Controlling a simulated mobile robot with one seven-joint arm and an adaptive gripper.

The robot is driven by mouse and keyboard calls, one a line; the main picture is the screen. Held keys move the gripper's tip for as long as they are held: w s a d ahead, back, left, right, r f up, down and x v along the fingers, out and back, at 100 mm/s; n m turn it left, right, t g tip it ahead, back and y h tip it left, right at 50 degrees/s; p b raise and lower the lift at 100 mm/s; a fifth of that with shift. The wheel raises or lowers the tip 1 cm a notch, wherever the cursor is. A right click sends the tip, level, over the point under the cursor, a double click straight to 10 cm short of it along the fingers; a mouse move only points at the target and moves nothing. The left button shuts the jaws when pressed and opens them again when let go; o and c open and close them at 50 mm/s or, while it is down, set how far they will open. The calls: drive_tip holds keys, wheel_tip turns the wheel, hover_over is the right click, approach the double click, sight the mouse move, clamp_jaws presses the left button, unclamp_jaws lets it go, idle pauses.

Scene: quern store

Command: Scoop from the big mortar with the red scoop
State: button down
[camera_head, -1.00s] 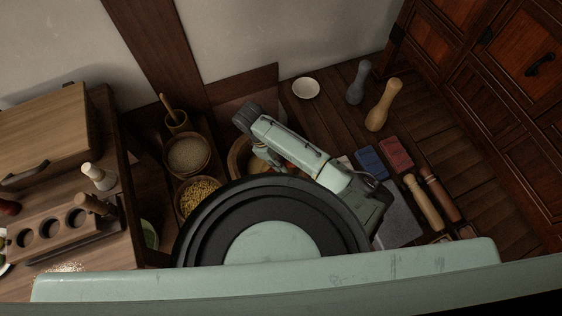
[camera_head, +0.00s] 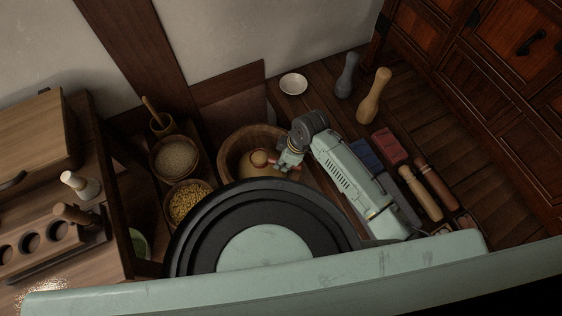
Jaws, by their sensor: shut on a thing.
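The big wooden mortar (camera_head: 232,143) stands at the middle of the view, left of my arm. A tan round thing (camera_head: 258,158) shows inside it; I cannot tell whether it is the contents or a tool. My gripper (camera_head: 284,169) is over the right part of the mortar, pointing down and left. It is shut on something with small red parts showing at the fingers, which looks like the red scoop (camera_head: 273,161). The scoop's bowl is not clear, and I cannot tell whether it touches the contents. My own body hides the mortar's near side.
Left of the mortar are a bowl of pale grain (camera_head: 175,157), a bowl of yellow grain (camera_head: 187,203) and a small pot (camera_head: 163,124) with a stick.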

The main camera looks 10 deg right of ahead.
drive_tip(key=shift+y, duration=0.5)
drive_tip(key=shift+r+p, duration=1.45)
drive_tip(key=shift+r, duration=1.4)
